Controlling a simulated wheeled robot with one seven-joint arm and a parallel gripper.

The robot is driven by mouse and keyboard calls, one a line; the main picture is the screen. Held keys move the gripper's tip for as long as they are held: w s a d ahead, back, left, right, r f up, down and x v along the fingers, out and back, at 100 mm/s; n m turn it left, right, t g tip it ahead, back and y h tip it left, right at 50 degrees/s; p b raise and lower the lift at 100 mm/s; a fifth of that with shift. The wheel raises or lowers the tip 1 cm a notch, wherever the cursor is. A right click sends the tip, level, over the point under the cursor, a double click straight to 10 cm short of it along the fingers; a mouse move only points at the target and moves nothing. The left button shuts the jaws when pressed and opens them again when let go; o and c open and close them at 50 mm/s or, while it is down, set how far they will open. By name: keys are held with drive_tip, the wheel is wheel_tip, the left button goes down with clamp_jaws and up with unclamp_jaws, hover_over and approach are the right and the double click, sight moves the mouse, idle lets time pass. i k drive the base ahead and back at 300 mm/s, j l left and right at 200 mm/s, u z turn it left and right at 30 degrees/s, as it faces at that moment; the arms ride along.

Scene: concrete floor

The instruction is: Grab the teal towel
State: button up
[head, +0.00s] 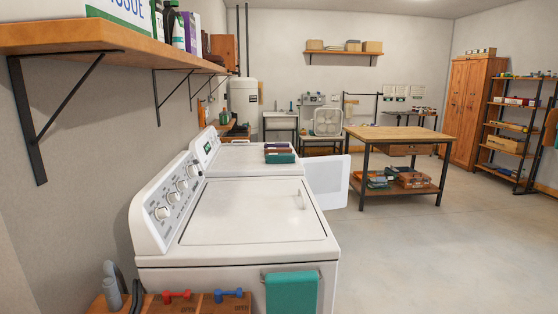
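A teal towel (291,292) hangs from a bar on the front of the nearer white washer (235,256), at the bottom middle of the head view. Its lower end is cut off by the picture's edge. A small folded stack (280,157) with a teal layer at the bottom lies on top of the second white machine (240,158) behind; I cannot tell if it is cloth. My gripper is not in view.
A wooden surface (197,308) at the bottom left holds red and blue dumbbells and grey items. A wooden shelf (130,43) overhangs from the left wall. A wooden table (402,133) stands beyond. The concrete floor (430,260) at right is clear.

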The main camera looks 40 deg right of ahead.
sight(270, 158)
drive_tip(key=i+l, duration=0.15)
drive_tip(key=l, duration=0.25)
drive_tip(key=i+l, duration=0.15)
drive_tip(key=l, duration=0.25)
drive_tip(key=i+l, duration=0.2)
drive_tip(key=l, duration=0.2)
drive_tip(key=i+l+z, duration=0.1)
drive_tip(key=l, duration=0.3)
drive_tip(key=i+l, duration=0.2)
drive_tip(key=l, duration=0.2)
drive_tip(key=i+l, duration=0.2)
drive_tip(key=l, duration=0.15)
drive_tip(key=i+l, duration=0.15)
drive_tip(key=l, duration=0.25)
drive_tip(key=z, duration=0.05)
